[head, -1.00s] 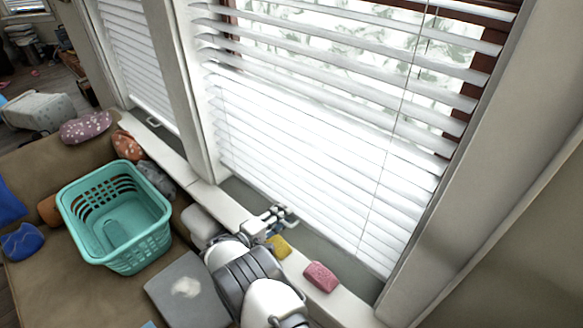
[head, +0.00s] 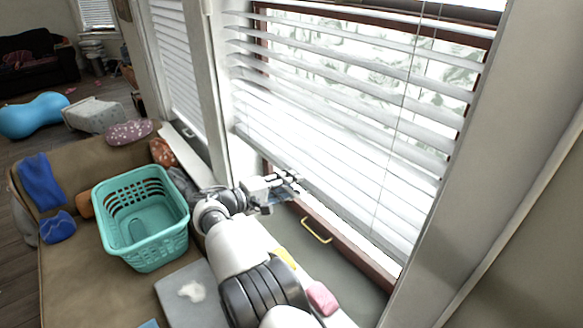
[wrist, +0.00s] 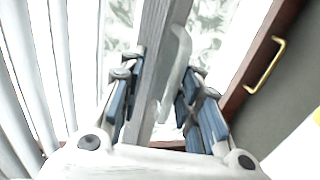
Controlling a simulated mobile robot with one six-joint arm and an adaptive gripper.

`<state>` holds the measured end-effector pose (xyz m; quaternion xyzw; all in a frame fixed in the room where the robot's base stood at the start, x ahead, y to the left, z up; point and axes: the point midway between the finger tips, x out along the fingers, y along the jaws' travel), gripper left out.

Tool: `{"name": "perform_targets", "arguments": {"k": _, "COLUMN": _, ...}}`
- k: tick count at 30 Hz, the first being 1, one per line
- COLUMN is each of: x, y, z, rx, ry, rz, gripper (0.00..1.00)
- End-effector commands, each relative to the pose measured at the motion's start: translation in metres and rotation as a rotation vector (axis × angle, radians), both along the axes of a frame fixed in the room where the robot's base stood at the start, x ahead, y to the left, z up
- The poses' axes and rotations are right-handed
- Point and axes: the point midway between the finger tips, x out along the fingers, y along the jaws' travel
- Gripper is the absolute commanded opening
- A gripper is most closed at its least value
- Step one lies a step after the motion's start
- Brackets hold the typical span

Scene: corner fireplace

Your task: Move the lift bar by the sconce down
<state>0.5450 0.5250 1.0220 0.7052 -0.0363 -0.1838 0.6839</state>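The lift bar (wrist: 160,50) is the grey bottom rail of the large white blind (head: 330,130), with a pale looped handle on it. In the wrist view the bar and handle (wrist: 178,75) lie between my gripper's fingers. My gripper (head: 292,182) is at the blind's lower left edge in the head view. Its blue-padded fingers (wrist: 158,110) stand apart, with a gap at least on the left side of the handle. Whether the right finger touches the handle I cannot tell. No sconce is in view.
A brass handle (head: 316,230) is on the brown window frame below the blind. A pink sponge (head: 322,298) and a yellow one (head: 285,257) lie on the sill near my arm. A teal basket (head: 140,215) stands on the brown seat at left.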

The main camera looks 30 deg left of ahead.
Motion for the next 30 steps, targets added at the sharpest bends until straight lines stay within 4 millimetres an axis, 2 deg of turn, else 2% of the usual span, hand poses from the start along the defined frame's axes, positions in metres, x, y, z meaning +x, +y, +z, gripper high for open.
{"name": "perform_targets", "arguments": {"k": 1, "x": 0.0, "y": 0.0, "z": 0.017, "rx": 0.004, "ry": -0.004, "rz": 0.0, "gripper": 0.29}}
{"name": "perform_targets", "arguments": {"k": 3, "x": 0.0, "y": -0.001, "z": 0.029, "rx": 0.002, "ry": -0.004, "rz": 0.0, "gripper": 0.29}}
{"name": "perform_targets", "arguments": {"k": 9, "x": 0.0, "y": -0.007, "z": 0.055, "rx": 0.001, "ry": -0.003, "rz": 0.0, "gripper": 0.29}}
{"name": "perform_targets", "arguments": {"k": 15, "x": 0.0, "y": -0.009, "z": 0.064, "rx": 0.001, "ry": -0.003, "rz": 0.001, "gripper": 0.29}}
{"name": "perform_targets", "arguments": {"k": 25, "x": 0.0, "y": -0.009, "z": 0.064, "rx": 0.001, "ry": -0.003, "rz": 0.001, "gripper": 0.29}}
{"name": "perform_targets", "arguments": {"k": 30, "x": -0.009, "y": -0.006, "z": 0.065, "rx": 0.001, "ry": -0.002, "rz": 0.003, "gripper": 0.29}}
